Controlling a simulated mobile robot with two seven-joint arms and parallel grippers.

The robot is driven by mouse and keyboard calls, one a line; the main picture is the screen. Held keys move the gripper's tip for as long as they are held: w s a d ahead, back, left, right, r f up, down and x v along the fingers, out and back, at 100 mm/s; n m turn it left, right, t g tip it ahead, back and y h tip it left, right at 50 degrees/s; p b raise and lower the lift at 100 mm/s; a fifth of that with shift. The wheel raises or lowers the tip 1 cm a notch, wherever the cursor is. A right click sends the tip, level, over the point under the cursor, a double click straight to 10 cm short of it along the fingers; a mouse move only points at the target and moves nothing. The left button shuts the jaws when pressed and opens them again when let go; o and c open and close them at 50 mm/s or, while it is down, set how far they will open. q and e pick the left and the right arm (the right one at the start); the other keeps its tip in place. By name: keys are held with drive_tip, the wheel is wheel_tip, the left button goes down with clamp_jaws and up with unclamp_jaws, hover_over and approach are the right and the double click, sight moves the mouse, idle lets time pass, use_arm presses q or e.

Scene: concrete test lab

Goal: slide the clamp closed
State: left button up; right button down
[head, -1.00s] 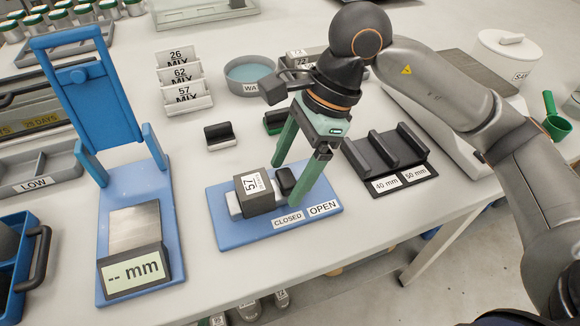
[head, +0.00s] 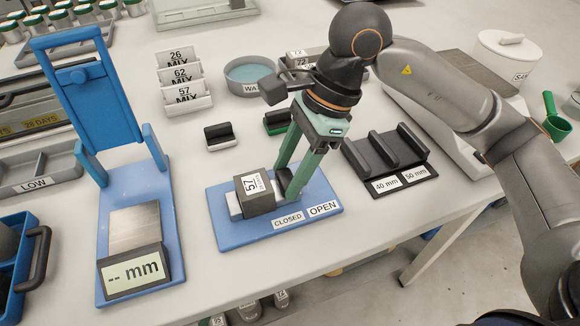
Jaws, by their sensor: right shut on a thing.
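The clamp sits on a blue base plate (head: 236,236) marked CLOSED and OPEN. A dark grey block (head: 258,203) labelled 57 stands on the plate against a white piece (head: 234,206). The clamp's black sliding handle (head: 282,184) is just right of the block, partly hidden by the fingers. My right gripper (head: 286,188) comes down from above with its green fingers shut on the black handle. I cannot tell whether the slider touches the block. My left gripper is not in view.
A blue press-like gauge (head: 170,226) with a "-- mm" display stands on the left. A black rack (head: 352,152) with 40 mm and 50 mm labels is to the right. A small black-and-white block (head: 219,136) lies behind the plate. The table's front edge is close by.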

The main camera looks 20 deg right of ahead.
drive_tip(key=shift+f+b, duration=0.1)
drive_tip(key=shift+b, duration=0.45)
drive_tip(key=shift+d, duration=0.1)
drive_tip(key=shift+c, duration=1.3)
unclamp_jaws()
drive_tip(key=shift+r, duration=0.2)
drive_tip(key=p+v, duration=0.2)
drive_tip(key=v, duration=1)
drive_tip(key=shift+d, duration=0.2)
drive_tip(key=shift+s+r, duration=0.1)
